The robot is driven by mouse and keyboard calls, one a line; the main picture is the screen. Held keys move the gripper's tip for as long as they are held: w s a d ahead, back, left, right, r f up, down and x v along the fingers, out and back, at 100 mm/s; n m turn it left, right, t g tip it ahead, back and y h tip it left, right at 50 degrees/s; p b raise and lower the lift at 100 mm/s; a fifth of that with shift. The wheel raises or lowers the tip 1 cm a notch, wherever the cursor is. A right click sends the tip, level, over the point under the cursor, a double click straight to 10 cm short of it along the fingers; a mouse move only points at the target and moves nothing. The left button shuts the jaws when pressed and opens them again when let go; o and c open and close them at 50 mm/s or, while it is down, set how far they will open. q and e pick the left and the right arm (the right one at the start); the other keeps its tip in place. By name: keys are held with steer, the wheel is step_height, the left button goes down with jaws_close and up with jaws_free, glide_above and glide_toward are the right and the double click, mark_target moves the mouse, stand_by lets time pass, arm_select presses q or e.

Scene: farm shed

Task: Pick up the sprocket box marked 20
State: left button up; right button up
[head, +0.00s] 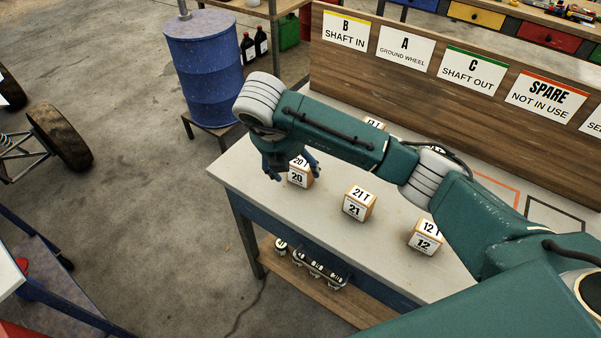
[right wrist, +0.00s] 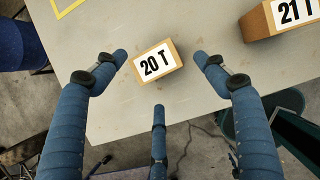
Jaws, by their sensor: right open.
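The sprocket box marked 20 (head: 298,178) is a small brown box with white labels. It stands near the left end of the grey bench (head: 240,172). In the right wrist view the box (right wrist: 156,64) shows its "20 T" top label. My right gripper (head: 289,170) is above and around it in the head view, pointing down. In the right wrist view its blue fingers (right wrist: 160,72) are spread, with the box between and beyond their tips. The gripper is open and holds nothing. I cannot tell from these views how far above the box the tips are. My left gripper is not in view.
The box marked 21 (head: 357,203) and the box marked 12 (head: 425,236) stand to the right on the bench. Another box (head: 375,123) is mostly hidden behind my arm. A sign board (head: 440,110) stands along the bench's back. A blue drum (head: 207,70) stands beyond the left end.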

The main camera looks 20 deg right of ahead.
mark_target(300, 164)
steer(key=f, duration=0.1)
steer(key=w+d+f+p, duration=0.1)
steer(key=f, duration=0.1)
steer(key=shift+w+d+p, duration=0.25)
steer(key=shift+d+p, duration=0.05)
steer(key=shift+d, duration=0.05)
steer(key=shift+w+d+f, duration=0.1)
steer(key=shift+d+f, duration=0.05)
steer(key=shift+f, duration=0.35)
steer(key=shift+c, duration=1.3)
steer(key=c, duration=1.3)
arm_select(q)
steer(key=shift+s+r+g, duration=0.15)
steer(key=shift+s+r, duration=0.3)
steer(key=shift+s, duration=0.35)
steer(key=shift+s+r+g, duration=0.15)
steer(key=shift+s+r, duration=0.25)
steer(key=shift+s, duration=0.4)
arm_select(e)
steer(key=shift+c, duration=0.5)
